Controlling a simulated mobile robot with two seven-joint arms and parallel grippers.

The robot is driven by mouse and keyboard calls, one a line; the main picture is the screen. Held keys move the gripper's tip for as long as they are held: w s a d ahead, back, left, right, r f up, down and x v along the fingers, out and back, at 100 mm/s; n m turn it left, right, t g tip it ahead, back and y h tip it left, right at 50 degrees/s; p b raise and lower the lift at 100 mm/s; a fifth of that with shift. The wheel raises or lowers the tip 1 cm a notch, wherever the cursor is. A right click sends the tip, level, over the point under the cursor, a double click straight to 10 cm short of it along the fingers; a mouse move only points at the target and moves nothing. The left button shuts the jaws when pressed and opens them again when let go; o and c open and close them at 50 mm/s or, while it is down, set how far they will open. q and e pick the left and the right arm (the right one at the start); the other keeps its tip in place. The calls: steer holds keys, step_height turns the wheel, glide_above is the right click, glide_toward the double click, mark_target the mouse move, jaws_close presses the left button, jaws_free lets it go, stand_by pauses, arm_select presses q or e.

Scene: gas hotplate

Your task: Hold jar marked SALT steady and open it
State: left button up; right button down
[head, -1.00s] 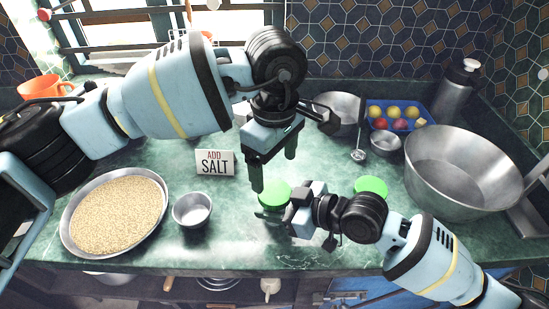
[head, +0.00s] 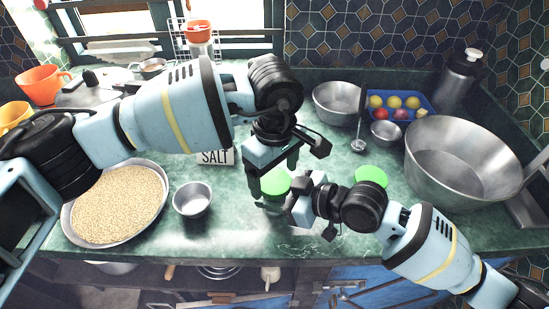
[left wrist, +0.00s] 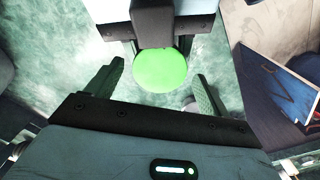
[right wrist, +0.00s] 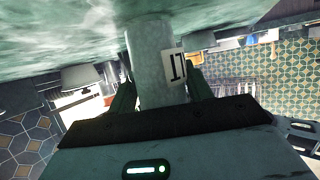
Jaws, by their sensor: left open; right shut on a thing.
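The salt jar shows its green lid (head: 277,181) near the counter's front middle in the head view. My right gripper (right wrist: 160,92) is shut around the jar body (right wrist: 148,60); part of a label (right wrist: 177,68) with upside-down letters shows there. The jar stands upright on the counter. My left gripper (head: 272,180) is open and points down above the lid, a finger on either side. In the left wrist view the lid (left wrist: 161,72) lies between the open fingers, apart from both. A second green-lidded jar (head: 371,175) stands to the right, partly hidden by my right arm.
A sign reading SALT (head: 216,158) stands behind. A pan of grain (head: 118,203) and a small metal cup (head: 192,199) are at left. A large metal bowl (head: 460,165), a blue tray of colored balls (head: 402,103) and a ladle (head: 359,145) are at right.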

arm_select(q)
steer(key=shift+f, duration=0.65)
steer(key=c, duration=1)
steer(key=n, duration=0.6)
steer(key=shift+n, duration=0.4)
steer(key=shift+c, duration=0.2)
steer(key=o, duration=1.1)
steer(key=shift+r, duration=0.1)
